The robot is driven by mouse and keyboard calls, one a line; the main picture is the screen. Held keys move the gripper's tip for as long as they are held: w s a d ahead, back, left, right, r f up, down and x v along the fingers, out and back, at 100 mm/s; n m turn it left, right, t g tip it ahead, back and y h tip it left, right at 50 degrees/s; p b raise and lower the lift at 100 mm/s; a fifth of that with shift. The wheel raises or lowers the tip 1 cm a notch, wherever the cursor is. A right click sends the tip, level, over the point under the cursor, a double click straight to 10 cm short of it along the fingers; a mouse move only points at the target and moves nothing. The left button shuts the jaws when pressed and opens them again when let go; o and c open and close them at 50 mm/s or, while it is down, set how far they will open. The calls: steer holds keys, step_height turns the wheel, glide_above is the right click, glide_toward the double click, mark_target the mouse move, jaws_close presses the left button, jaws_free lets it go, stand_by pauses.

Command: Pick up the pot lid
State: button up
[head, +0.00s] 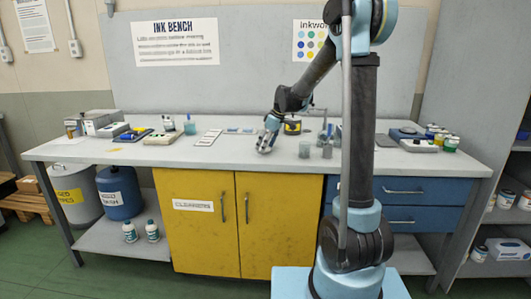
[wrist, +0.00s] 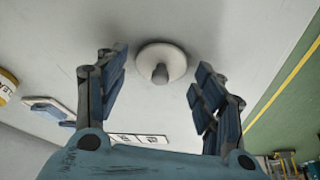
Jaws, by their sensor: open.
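The pot lid (wrist: 176,58) is a pale round disc with a grey knob in its middle. It lies on the bench top in the upper middle of the wrist view. My gripper (wrist: 160,72) is open, with its blue finger pads on the left and right of the lid and apart from it. No thing is held between the fingers. In the head view my gripper (head: 269,136) is low over the front middle of the bench, and the lid there is mostly hidden or too small to make out clearly.
The grey bench top (head: 245,144) is clear around the lid. A white card strip (head: 208,138) lies to the left. Grey cups (head: 305,150) stand to the right. A teal bottle (head: 190,126) and trays are farther left. The bench's front edge is close.

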steer(key=shift+a+f, duration=0.1)
steer(key=shift+f, duration=0.05)
steer(key=c, duration=0.6)
steer(key=shift+c, duration=0.2)
